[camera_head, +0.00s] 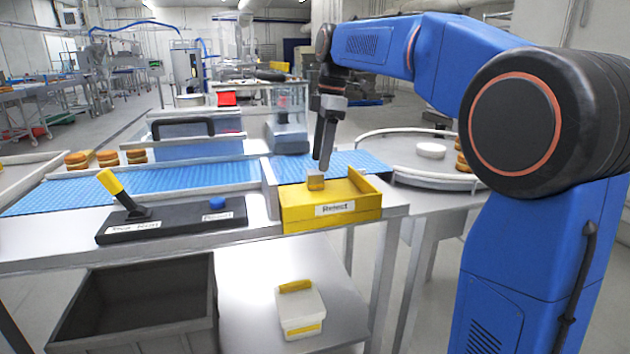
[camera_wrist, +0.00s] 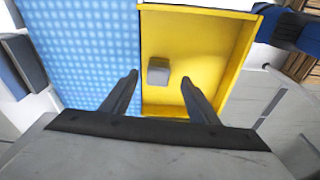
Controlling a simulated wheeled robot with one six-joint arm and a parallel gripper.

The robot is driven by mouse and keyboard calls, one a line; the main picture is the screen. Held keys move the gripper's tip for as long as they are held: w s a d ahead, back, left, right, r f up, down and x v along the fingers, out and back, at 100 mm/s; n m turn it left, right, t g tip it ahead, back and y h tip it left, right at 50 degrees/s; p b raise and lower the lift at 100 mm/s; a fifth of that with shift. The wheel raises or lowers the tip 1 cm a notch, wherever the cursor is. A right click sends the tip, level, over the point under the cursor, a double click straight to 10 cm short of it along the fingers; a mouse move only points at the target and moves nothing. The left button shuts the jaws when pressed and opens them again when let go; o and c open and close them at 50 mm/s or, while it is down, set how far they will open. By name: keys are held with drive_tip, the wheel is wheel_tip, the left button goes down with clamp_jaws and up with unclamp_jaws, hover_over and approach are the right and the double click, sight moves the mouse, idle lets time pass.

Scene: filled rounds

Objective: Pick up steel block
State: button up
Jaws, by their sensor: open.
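The steel block (camera_head: 315,180) is a small grey cube with a yellowish sheen, inside the yellow Reject tray (camera_head: 332,212). In the wrist view the block (camera_wrist: 158,71) lies on the tray's yellow floor (camera_wrist: 190,45), near its left wall. My gripper (camera_head: 324,166) points down over the tray, with its fingertips close to the block. In the wrist view my gripper (camera_wrist: 160,78) is open and empty, with the block showing between and slightly beyond the fingertips. I cannot tell the exact height gap.
The blue conveyor (camera_head: 150,186) runs beside the tray. A round table (camera_head: 400,155) stands right. A dark crate (camera_head: 140,310) and white tub (camera_head: 300,312) are below.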

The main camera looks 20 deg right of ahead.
sight(315, 171)
drive_tip(key=shift+w+a+f, duration=0.1)
drive_tip(key=shift+a+f, duration=0.15)
drive_tip(key=shift+f, duration=0.65)
drive_tip(key=shift+w+a+f, duration=0.1)
drive_tip(key=shift+a+f, duration=0.15)
drive_tip(key=shift+f, duration=0.6)
drive_tip(key=shift+a+f, duration=0.25)
drive_tip(key=shift+f, duration=0.65)
drive_tip(key=shift+r, duration=0.1)
clamp_jaws()
